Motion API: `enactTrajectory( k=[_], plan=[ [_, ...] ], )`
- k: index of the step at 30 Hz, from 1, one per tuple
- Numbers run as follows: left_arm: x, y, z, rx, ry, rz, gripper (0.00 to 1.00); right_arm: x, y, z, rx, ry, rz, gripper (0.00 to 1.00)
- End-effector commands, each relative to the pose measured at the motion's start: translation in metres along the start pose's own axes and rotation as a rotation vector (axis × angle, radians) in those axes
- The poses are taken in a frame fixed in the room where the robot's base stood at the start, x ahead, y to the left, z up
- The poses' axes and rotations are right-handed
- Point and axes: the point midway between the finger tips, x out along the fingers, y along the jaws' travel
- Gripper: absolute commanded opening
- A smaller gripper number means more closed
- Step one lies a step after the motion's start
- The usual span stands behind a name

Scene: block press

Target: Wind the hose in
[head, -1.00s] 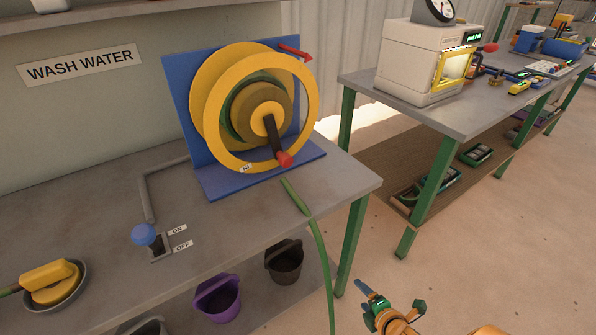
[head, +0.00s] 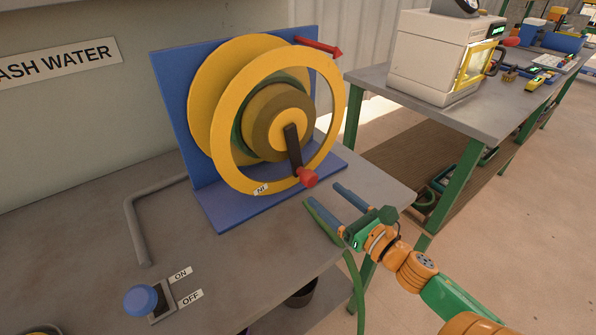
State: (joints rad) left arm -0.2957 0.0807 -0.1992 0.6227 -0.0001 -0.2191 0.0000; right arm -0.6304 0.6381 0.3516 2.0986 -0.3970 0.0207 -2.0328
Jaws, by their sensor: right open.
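The yellow hose reel (head: 227,142) stands on a blue bracket (head: 171,105) on the grey bench. Some green hose is wound around its brown drum (head: 268,122). A black crank arm (head: 292,145) points down and slightly right, ending in a red knob (head: 308,178). The green hose (head: 353,285) hangs over the bench's front edge. Its part on the bench top lies by my right gripper's fingers and is partly hidden. My right gripper (head: 325,197) is open, below and right of the red knob and apart from it. My left gripper is out of view.
A red arrow (head: 319,46) on top of the reel points right. A blue-knobbed ON/OFF valve (head: 140,299) stands at the bench's front left. A grey pipe (head: 136,235) lies behind it. A second table (head: 440,108) with a white machine (head: 432,60) stands at right.

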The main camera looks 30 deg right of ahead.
Motion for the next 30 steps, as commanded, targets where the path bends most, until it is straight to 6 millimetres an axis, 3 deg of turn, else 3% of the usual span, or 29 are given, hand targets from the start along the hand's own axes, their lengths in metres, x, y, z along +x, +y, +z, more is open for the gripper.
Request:
enactTrajectory(
  k=[12, 23, 30],
  plan=[
    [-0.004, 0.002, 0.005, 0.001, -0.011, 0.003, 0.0, 0.062, 0.0, 0.001, 0.002, -0.001, -0.001, 0.77],
    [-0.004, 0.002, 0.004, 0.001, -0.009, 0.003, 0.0, 0.068, 0.0, -0.001, 0.001, 0.002, -0.001, 0.77],
    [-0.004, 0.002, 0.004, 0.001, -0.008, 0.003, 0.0, 0.068, 0.0, -0.001, 0.002, 0.002, 0.0, 0.12]
  ],
)
